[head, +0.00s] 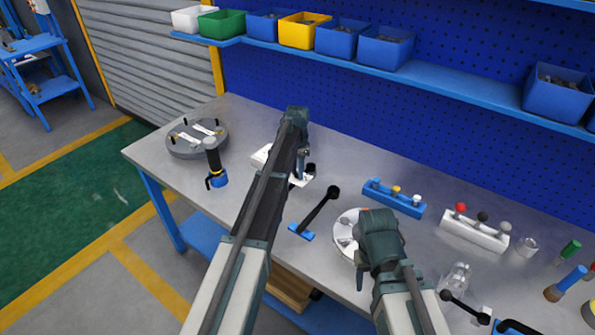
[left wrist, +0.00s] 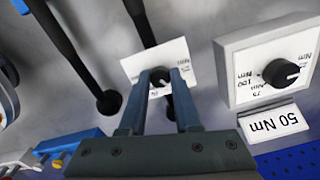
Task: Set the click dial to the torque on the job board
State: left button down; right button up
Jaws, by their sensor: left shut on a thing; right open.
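My left gripper (left wrist: 162,80) is shut on a small black knob (left wrist: 159,77) on a white square plate (left wrist: 135,66). The fingers hide part of the knob and the plate's print. Right of it in the left wrist view, a white box dial (left wrist: 228,75) has a black knob (left wrist: 281,72) and Nm numbers that appear upside down. A white card (left wrist: 274,124) beside that dial reads "50 Nm". In the head view my left arm hides most of this area; a white piece (head: 261,155) shows beside it. My right gripper (head: 360,278) is open, mostly hidden by its wrist.
A black-handled tool (head: 320,210) stands in a blue base right of my left arm. A round grey fixture (head: 197,139) and a black-and-blue tool (head: 215,165) lie left. A white disc (head: 346,228) is beside my right wrist. Blue (head: 394,198) and white (head: 475,232) racks stand right.

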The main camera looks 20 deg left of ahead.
dwell(0.3)
pick_arm(q)
jog(key=c, duration=0.6)
grip_release()
pick_arm(e)
jog(key=shift+r, duration=0.1)
pick_arm(q)
notch_tip(320, 180, up, 14)
jog(key=p, duration=1.4)
pick_arm(e)
notch_tip(320, 180, up, 14)
pick_arm(q)
jog(key=shift+f, duration=0.15)
pick_arm(e)
jog(key=shift+f, duration=0.2)
